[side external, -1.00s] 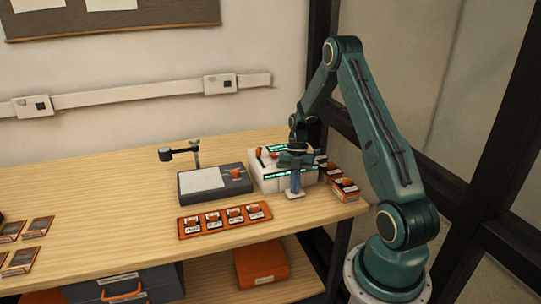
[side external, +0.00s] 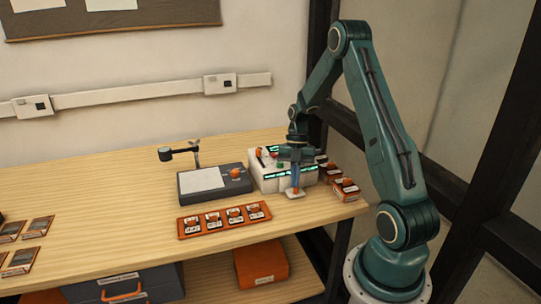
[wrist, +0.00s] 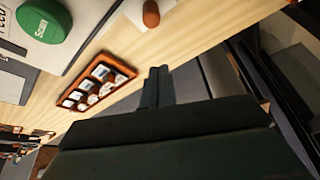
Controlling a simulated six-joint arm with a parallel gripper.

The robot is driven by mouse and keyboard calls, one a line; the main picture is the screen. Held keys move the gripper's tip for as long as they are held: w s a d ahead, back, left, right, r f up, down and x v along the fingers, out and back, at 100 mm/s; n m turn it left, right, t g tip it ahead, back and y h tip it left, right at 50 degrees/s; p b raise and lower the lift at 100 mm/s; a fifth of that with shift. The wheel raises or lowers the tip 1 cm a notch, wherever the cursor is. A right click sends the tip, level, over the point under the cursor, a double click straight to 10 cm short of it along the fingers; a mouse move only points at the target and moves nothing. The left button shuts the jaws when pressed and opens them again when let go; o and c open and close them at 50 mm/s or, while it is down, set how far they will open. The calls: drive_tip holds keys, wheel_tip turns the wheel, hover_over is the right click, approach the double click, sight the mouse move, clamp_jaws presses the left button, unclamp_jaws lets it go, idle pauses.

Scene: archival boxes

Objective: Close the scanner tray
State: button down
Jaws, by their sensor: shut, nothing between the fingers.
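The white scanner (side external: 268,181) with teal lit strips stands near the right end of the table. Its green scan button (wrist: 42,22) shows at the top left of the wrist view. The scanner tray (side external: 300,195) is a small pale plate sticking out of the scanner's front, with an orange knob (side external: 295,190) on it. The knob also shows at the top of the wrist view (wrist: 151,14). My gripper (side external: 297,183) is shut and empty, close above the tray. In the wrist view its fingers (wrist: 159,72) appear apart from the knob.
An orange rack of labelled pieces (side external: 224,219) lies left of the tray. A grey device with a white pad (side external: 203,180) stands left of the scanner. Small orange-topped boxes (side external: 345,190) sit to the right, near the table edge. The left middle of the table is clear.

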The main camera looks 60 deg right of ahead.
drive_tip(key=v, duration=0.5)
drive_tip(key=shift+r, duration=0.4)
drive_tip(key=a+r+m+t+h, duration=0.25)
drive_tip(key=a+r+m, duration=0.65)
drive_tip(key=a+r, duration=0.55)
drive_tip(key=s+a+r+m+t, duration=0.2)
drive_tip(key=s+a+m, duration=0.4)
drive_tip(key=s+a+r+m+t+h, duration=0.1)
drive_tip(key=s+a+r+m+t, duration=0.1)
drive_tip(key=s+a+m, duration=0.4)
drive_tip(key=shift+s+a+m, duration=0.3)
drive_tip(key=shift+s+a, duration=0.05)
drive_tip(key=shift+s, duration=0.35)
